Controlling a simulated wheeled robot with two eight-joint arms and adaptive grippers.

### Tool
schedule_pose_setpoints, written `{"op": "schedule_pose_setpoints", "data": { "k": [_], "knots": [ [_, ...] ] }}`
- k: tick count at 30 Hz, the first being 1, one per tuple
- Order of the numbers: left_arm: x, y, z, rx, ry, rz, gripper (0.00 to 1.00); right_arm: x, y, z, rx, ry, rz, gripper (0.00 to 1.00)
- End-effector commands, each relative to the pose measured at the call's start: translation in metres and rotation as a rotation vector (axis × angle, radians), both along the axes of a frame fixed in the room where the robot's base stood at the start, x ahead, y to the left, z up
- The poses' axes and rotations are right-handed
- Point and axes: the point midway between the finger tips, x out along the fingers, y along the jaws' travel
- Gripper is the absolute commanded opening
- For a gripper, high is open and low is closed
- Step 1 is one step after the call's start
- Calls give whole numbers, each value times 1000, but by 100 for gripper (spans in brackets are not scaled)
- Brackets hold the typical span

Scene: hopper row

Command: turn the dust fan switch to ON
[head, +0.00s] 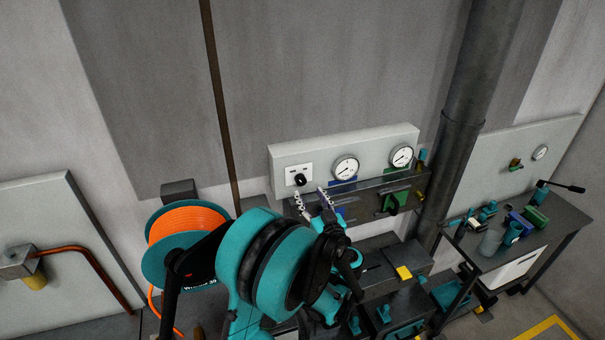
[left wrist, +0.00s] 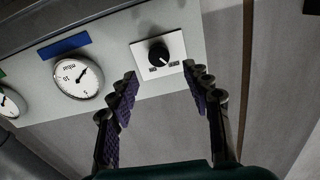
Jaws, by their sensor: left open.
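The dust fan switch is a black rotary knob (head: 300,180) on a white square plate at the left end of a pale panel. In the left wrist view the knob (left wrist: 158,53) shows near the top centre, with small labels beneath it too blurred to read. Which label the knob points to I cannot tell. My left gripper (head: 311,200) is open and empty, just below the plate in the head view. In the left wrist view its two purple-padded fingers (left wrist: 160,78) are spread, with the knob beyond and between their tips, apparently apart from it. My right gripper is not in view.
Two round gauges (head: 345,168) (head: 402,157) sit right of the switch on the same panel. A thick pipe (head: 465,120) stands right, an orange hose reel (head: 185,222) left. A cluttered cart (head: 545,225) is far right.

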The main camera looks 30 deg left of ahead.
Motion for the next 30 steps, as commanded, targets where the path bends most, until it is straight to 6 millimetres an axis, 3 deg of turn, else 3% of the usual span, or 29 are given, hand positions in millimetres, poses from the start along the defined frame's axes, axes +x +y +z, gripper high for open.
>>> {"op": "schedule_pose_setpoints", "data": {
  "k": [12, 23, 29, 30],
  "knots": [
    [40, 48, 0, -1, 2, 2, 49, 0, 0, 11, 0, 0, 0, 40],
    [46, 54, -1, -1, 2, 0, 49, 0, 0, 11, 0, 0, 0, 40],
    [45, 54, -1, -1, 2, 0, 2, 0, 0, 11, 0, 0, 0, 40],
    [45, 54, -1, -1, 2, 0, 0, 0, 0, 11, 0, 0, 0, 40]
  ]
}}
